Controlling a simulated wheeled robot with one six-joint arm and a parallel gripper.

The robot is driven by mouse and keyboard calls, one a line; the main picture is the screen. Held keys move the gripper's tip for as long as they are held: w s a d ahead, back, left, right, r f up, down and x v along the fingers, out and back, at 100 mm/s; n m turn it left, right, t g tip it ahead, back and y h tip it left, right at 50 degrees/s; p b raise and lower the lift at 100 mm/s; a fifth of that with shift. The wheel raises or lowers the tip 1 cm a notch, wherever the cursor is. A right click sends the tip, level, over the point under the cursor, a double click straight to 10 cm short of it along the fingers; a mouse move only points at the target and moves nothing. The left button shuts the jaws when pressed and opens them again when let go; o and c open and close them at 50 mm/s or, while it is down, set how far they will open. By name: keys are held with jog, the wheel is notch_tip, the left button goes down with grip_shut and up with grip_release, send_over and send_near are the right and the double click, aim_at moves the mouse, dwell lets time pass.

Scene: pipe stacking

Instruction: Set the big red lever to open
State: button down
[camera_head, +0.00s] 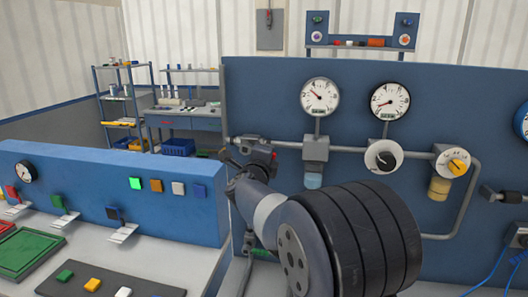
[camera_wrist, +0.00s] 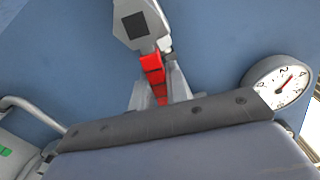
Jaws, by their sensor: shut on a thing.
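The big red lever (camera_wrist: 153,68) runs down the middle of the wrist view from a grey hub with a black square (camera_wrist: 136,24). My gripper (camera_wrist: 160,86) has its pale grey fingers on both sides of the lever's lower part and is shut on it. The dark bar across the lower wrist view hides the rest of the grip. In the head view a little of the red lever (camera_head: 273,156) shows by the pipe on the blue panel, just beyond my wrist. My arm hides much of that spot, and I cannot read the lever's setting.
The blue panel (camera_head: 350,88) carries two white gauges (camera_head: 320,96) (camera_head: 390,101), a pipe, and a yellow knob (camera_head: 457,166) at right. A low blue panel (camera_head: 85,185) with coloured buttons and switches stands at left. Trays lie before it. Blue cables hang at lower right.

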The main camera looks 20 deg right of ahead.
jog(key=shift+r+n+p, duration=0.55)
jog(key=shift+n+p, duration=0.2)
jog(key=shift+n, duration=0.25)
jog(key=c, duration=1.4)
grip_release()
jog(key=shift+s, duration=0.1)
jog(key=b+v, duration=0.2)
jog(key=v, duration=0.8)
jog(key=shift+s+a, duration=0.25)
jog(key=shift+s, duration=0.05)
jog(key=p+x, duration=0.2)
jog(key=x, duration=0.9)
